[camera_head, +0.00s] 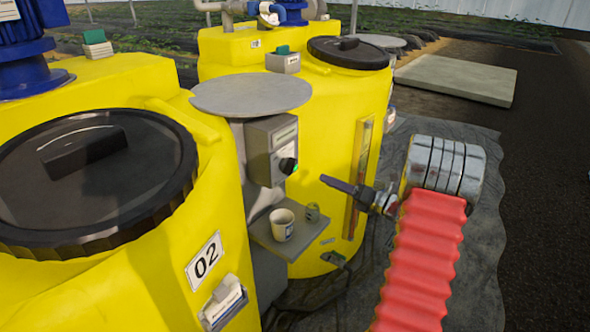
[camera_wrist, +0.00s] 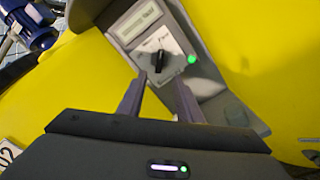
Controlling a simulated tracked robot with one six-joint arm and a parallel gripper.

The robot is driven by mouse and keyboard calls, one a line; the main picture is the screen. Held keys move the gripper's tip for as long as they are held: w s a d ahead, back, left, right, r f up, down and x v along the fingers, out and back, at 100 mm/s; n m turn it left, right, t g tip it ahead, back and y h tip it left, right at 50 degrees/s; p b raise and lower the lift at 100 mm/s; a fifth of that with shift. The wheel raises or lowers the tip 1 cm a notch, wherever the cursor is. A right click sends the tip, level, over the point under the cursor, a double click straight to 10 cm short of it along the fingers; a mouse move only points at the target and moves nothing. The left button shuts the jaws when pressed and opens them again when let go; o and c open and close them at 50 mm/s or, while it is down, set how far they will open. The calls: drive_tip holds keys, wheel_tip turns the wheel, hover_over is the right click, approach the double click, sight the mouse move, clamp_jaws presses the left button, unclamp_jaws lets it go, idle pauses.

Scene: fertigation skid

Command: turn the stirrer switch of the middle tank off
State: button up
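A grey control box (camera_head: 270,150) with a black rotary switch (camera_head: 288,166) and a lit green lamp (camera_head: 295,170) stands beside the yellow tank marked 02 (camera_head: 213,250). In the wrist view, the black switch knob (camera_wrist: 159,61) sits on a pale label plate below a small display (camera_wrist: 137,22), with the green lamp (camera_wrist: 192,59) lit to its right. The plate's lettering is too blurred to read. My gripper (camera_wrist: 160,82) is open and empty, its fingers pointing at the box, the knob showing between the fingertips and apparently beyond them. It also shows right of the box in the head view (camera_head: 325,180).
A shelf (camera_head: 262,238) below the box holds a white cup (camera_head: 282,225) and a small grey-green item (camera_head: 312,212). A round grey disc (camera_head: 250,93) is above the box. Another yellow tank (camera_head: 320,120) stands behind. A clipboard-like holder (camera_head: 225,303) is on tank 02.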

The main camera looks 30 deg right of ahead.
sight(294, 166)
drive_tip(key=shift+w+a, duration=0.1)
drive_tip(key=x, duration=1.3)
drive_tip(key=shift+w+a, duration=0.1)
drive_tip(key=shift+w, duration=0.2)
